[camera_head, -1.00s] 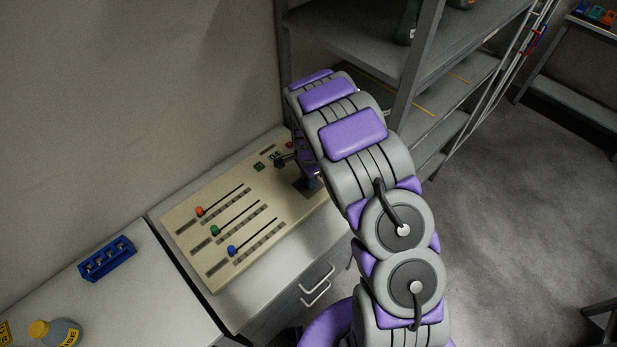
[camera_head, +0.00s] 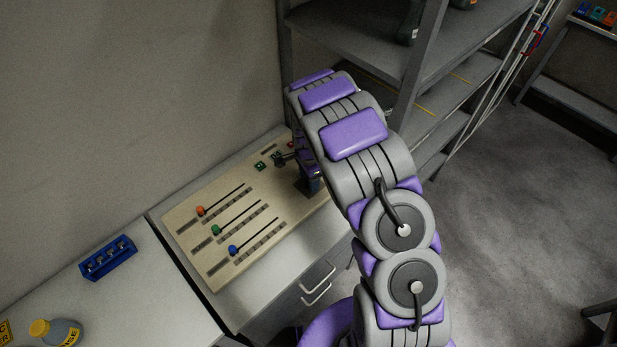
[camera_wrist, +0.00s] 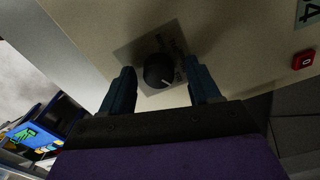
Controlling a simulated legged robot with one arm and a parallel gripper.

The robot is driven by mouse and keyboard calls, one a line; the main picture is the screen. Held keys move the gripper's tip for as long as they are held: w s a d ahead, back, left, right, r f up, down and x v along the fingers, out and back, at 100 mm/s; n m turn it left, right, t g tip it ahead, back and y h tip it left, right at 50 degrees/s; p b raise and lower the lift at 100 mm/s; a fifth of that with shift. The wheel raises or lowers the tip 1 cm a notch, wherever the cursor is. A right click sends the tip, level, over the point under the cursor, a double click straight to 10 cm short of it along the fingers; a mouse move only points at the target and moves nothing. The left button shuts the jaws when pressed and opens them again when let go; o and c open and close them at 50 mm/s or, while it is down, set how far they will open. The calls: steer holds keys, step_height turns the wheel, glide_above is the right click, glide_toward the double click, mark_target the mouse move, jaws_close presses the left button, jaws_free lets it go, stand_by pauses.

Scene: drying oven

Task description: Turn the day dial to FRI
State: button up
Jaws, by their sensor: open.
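The day dial (camera_wrist: 158,70) is a round black knob with a pale pointer line, set on a grey plate on the beige panel. In the wrist view it lies just beyond and between the two fingers of my gripper (camera_wrist: 162,90). The fingers are apart, one on each side of the knob, and I cannot tell if either touches it. The day lettering is too dark to read. In the head view my arm hides the dial, and part of my gripper (camera_head: 308,183) shows over the right part of the control panel (camera_head: 212,259).
The panel carries three sliders with orange (camera_head: 200,211), green (camera_head: 215,231) and blue (camera_head: 233,250) knobs. A red button (camera_wrist: 303,59) is right of the dial in the wrist view. A grey shelf rack (camera_head: 421,60) stands close behind my arm. A blue holder (camera_head: 108,258) sits at left.

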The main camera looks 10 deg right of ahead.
step_height(320, 180, up, 17)
steer(key=p, duration=0.1)
steer(key=shift+r, duration=0.15)
stand_by(0.7)
steer(key=s+d+r+n+b, duration=0.1)
steer(key=s+d+r+n, duration=0.15)
steer(key=s+r, duration=0.45)
steer(key=s+d+r+n, duration=0.2)
steer(key=s+r+n, duration=0.1)
steer(key=s, duration=0.7)
steer(key=s+n+g+b, duration=0.1)
steer(key=s+n, duration=0.8)
steer(key=s, duration=1.3)
steer(key=shift+s+a+f+g+b, duration=0.25)
steer(key=shift+s+g+b, duration=0.15)
steer(key=shift+b, duration=0.25)
